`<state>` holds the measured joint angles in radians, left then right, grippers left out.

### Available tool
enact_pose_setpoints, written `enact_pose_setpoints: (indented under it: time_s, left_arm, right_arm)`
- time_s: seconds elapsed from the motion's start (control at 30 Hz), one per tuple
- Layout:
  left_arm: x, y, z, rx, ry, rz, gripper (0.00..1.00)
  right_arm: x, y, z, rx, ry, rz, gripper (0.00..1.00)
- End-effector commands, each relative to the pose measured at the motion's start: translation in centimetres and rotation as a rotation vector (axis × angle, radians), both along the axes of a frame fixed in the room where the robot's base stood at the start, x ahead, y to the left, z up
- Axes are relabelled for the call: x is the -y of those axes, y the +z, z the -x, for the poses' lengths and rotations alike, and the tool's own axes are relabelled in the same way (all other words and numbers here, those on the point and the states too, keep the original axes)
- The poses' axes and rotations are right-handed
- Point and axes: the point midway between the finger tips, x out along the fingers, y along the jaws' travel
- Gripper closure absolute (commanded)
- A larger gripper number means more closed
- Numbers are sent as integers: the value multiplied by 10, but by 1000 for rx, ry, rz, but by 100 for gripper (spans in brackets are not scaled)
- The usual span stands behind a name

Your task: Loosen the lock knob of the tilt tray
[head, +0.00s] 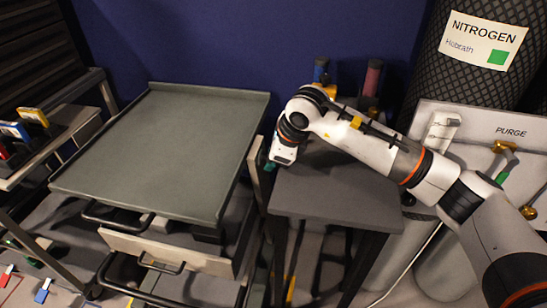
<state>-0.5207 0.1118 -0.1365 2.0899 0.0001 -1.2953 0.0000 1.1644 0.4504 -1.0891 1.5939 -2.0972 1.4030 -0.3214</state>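The tilt tray (165,150) is a wide grey-green panel with a low rim, on a cart at the left centre. My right arm comes in from the right and bends down beside the tray's right edge. My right gripper (272,166) points downward in the gap between the tray and a small dark table. A bit of teal shows at its tip; I cannot tell if it is a fingertip or part of the knob. The lock knob is not clearly visible and may be hidden by the gripper. The fingers are too small to read. My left gripper is out of view.
The small dark table (335,198) stands close to the tray's right side, under my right arm. A drawer (165,250) with a handle is below the tray. A nitrogen cylinder (470,75) and purge panel (500,150) stand at the right. A rack (55,140) with coloured items is at the left.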

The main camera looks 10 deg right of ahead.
Motion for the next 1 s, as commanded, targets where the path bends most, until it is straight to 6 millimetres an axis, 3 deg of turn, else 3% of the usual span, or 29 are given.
enact_pose_setpoints:
  time_s: [0.27,0.3,0.43,0.77,1.0]
  left_arm:
    - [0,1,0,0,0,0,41]
    - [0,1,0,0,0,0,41]
    - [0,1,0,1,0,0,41]
    - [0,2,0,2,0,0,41]
    - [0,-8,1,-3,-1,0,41]
  right_arm:
    - [0,1,0,3,2,-1,85]
    - [0,1,0,2,2,-1,59]
    - [0,1,0,2,2,-1,41]
    - [1,4,1,2,1,-1,41]
    - [13,40,14,6,1,-1,41]
